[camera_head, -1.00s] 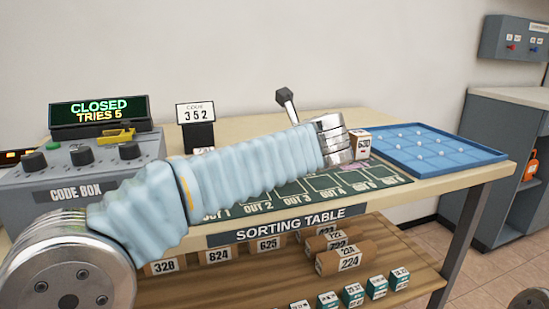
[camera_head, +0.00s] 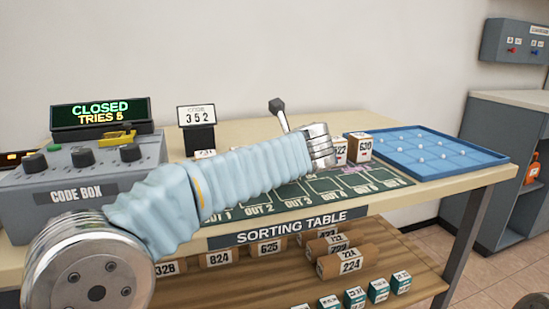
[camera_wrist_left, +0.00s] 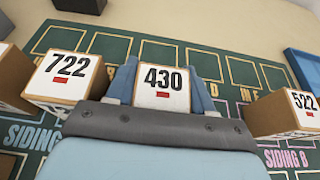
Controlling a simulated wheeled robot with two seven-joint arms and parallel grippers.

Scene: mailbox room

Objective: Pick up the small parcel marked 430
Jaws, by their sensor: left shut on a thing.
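The small parcel marked 430 (camera_wrist_left: 164,78) shows a white top face with a small red mark in the left wrist view. My left gripper (camera_wrist_left: 162,88) is shut on it, with one blue finger on each side. In the head view my left arm hides the parcel and the fingers. My right gripper is in neither view.
In the left wrist view parcel 722 (camera_wrist_left: 62,78) stands left of the gripper and parcel 522 (camera_wrist_left: 290,112) stands right. In the head view parcel 630 (camera_head: 359,147) stands beside the blue tray (camera_head: 440,150). The code box (camera_head: 80,180) is at the left.

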